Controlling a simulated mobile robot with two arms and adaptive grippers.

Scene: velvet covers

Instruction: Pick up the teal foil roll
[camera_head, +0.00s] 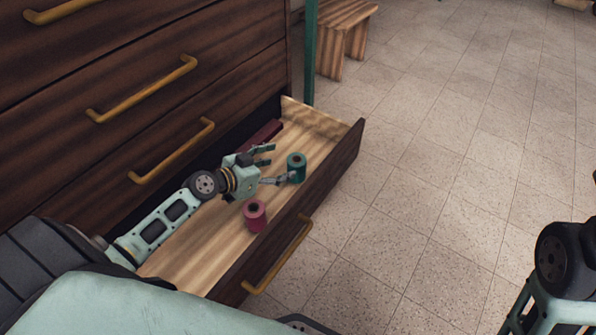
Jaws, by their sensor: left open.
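The teal foil roll (296,167) stands upright inside the open drawer (318,121), near its front panel and towards its far right end. My left gripper (272,166) reaches into the drawer from the left. Its fingers are open and point at the roll, one finger behind it to the left and one at its near left side. I cannot tell whether a finger touches the roll. My right arm shows only in part at the right edge, and its gripper is out of view.
A pink roll (255,215) stands in the drawer below my left gripper. A dark red box (263,133) lies at the drawer's back. The dresser (150,60) with yellow handles rises behind. A wooden stool (344,38) stands beyond. The tiled floor (450,180) at right is clear.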

